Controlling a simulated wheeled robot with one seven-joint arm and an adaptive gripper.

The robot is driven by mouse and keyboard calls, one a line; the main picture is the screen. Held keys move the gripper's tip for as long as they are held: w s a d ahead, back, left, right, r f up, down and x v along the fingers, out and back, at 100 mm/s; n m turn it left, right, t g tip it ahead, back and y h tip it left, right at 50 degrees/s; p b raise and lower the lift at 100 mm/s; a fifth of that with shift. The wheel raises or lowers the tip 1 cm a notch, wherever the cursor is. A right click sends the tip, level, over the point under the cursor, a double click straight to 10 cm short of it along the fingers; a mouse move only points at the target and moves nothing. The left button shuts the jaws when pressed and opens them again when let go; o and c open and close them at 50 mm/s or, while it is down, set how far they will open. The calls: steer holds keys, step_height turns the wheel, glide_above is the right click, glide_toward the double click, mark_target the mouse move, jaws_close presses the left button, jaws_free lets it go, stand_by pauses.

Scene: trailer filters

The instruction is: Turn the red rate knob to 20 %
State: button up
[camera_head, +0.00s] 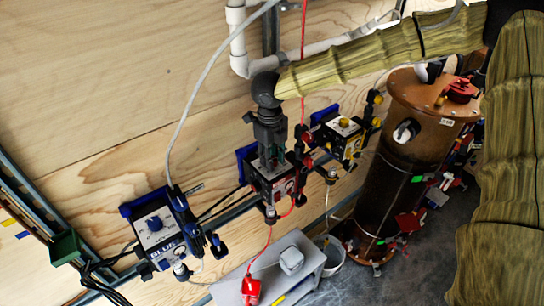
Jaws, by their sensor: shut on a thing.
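The red pump (272,185) is mounted on the wooden wall in the middle of the view, a dark box with a red and white front. My gripper (270,162) comes down from above onto the top of this pump. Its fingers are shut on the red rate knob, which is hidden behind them. The knob's scale and pointer cannot be read from here.
A blue pump (158,228) is on the left and a yellow pump (345,132) is close on the right. A brown cylindrical tank (415,160) stands further right. A grey box (270,275) and a white bucket (330,258) are below. Hoses run close to my arm.

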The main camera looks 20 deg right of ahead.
steer(key=n, duration=0.4)
steer(key=shift+n, duration=0.3)
steer(key=n, duration=0.4)
steer(key=shift+d+n, duration=0.1)
steer(key=shift+n, duration=0.2)
steer(key=n, duration=0.4)
steer(key=shift+w+n, duration=0.1)
steer(key=shift+n, duration=0.2)
steer(key=n, duration=0.4)
steer(key=shift+y, duration=0.3)
steer(key=n, duration=0.5)
steer(key=shift+w, duration=0.1)
steer(key=n, duration=0.4)
steer(key=shift+n, duration=0.3)
steer(key=n, duration=0.4)
steer(key=shift+n, duration=2.1)
